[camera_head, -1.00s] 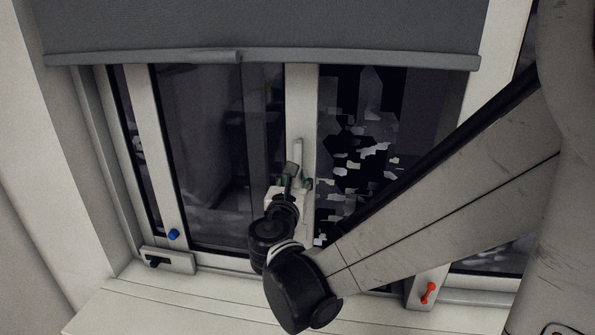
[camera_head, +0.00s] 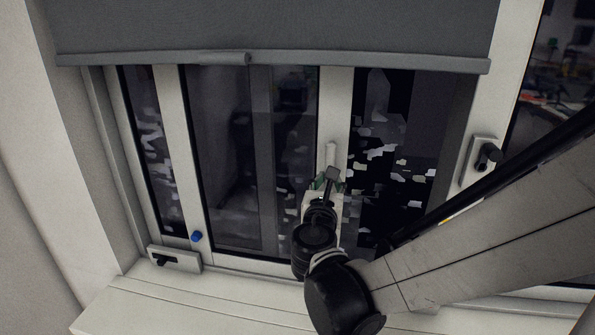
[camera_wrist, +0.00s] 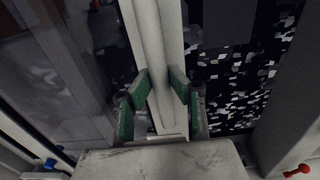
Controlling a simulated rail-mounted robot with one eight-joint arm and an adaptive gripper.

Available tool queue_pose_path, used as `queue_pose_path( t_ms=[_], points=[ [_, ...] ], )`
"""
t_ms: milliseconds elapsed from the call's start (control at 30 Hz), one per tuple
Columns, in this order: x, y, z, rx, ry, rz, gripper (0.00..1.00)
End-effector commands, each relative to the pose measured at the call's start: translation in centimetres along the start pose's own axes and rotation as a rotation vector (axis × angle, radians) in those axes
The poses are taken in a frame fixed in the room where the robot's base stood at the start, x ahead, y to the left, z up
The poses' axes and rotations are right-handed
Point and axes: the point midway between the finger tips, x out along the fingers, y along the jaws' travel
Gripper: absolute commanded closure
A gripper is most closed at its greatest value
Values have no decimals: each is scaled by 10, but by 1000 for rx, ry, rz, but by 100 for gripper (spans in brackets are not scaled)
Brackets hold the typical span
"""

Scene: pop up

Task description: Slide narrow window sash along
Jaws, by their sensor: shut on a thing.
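The narrow window sash (camera_head: 172,150) is a pale-framed dark glass pane in the window below a grey blind. Its right upright (camera_head: 336,110) carries a vertical white handle (camera_head: 331,157). My gripper (camera_head: 325,184) is at this upright. In the wrist view my gripper (camera_wrist: 161,84) has its green-padded fingers on either side of the white handle (camera_wrist: 162,104) and is shut on it. My wrist hides the lower part of the upright in the head view. Dark openings with pale patches show left and right of the sash.
A blue knob (camera_head: 197,236) sits at the sash's lower left, near a black latch (camera_head: 166,260) on the frame. A red knob (camera_wrist: 297,170) shows in the wrist view. A black handle (camera_head: 488,155) is on the right frame. The grey blind (camera_head: 280,30) hangs above; the sill (camera_head: 180,305) is clear.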

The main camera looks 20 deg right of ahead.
Motion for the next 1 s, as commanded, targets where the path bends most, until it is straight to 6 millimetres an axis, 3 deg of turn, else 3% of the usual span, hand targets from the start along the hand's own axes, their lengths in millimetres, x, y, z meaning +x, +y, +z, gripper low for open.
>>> queue_pose_path(
  t_ms=[1000],
  points=[
    [0, -62, -1, 1, 1, -3, 100]
  ],
)
